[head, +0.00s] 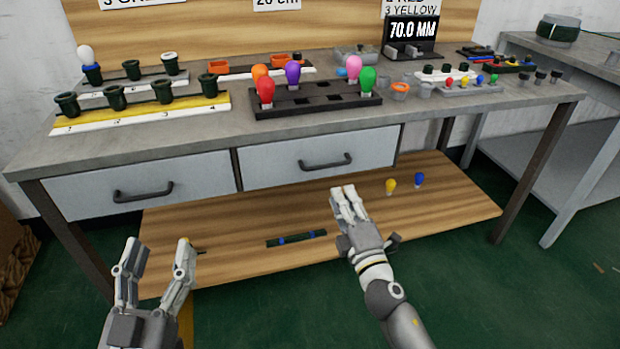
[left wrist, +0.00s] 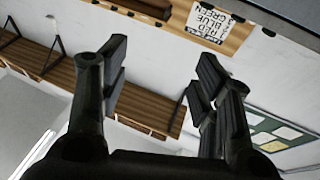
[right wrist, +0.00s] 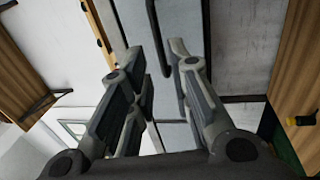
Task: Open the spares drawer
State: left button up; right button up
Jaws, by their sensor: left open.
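Two grey drawer fronts hang under the workbench top, a left drawer (head: 80,187) and a right drawer (head: 270,165). Each has a dark bar handle, the left handle (head: 143,194) and the right handle (head: 325,164). Both drawers look shut, and no label shows which is the spares drawer. My right gripper (head: 343,190) is below and in front of the right handle, apart from it, partly open and empty. In the right wrist view a dark handle (right wrist: 155,40) shows beyond the gap between its fingers. My left gripper (head: 158,242) is open and empty, low in front of the left drawer.
The bench top holds socket racks (head: 150,112), a dark tray (head: 315,100) of coloured bulbs and a 70.0 MM display (head: 413,32). The wooden lower shelf (head: 450,205) carries a yellow bulb (head: 390,186), a blue bulb (head: 419,180) and a dark bar (head: 296,238). A bench leg (head: 535,160) stands right.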

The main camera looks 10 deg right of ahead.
aim_at(330, 165)
pick_arm(q)
jog(key=shift+s+d+r+t+h, duration=0.1)
jog(key=shift+s+r+t+h, duration=0.1)
jog(key=shift+r, duration=0.25)
jog(key=shift+s+r+t+h, duration=0.1)
jog(key=shift+r+t, duration=0.1)
jog(key=shift+r, duration=0.2)
pick_arm(e)
jog(key=shift+w+a+r, duration=0.1)
jog(key=shift+w+r, duration=0.25)
jog(key=shift+w, duration=1.4)
jog(key=shift+w+r, duration=0.35)
jog(key=shift+w, duration=1.45)
jog(key=shift+w+a+r, duration=0.1)
jog(key=shift+w+r, duration=0.25)
jog(key=shift+w, duration=1.4)
grip_shut()
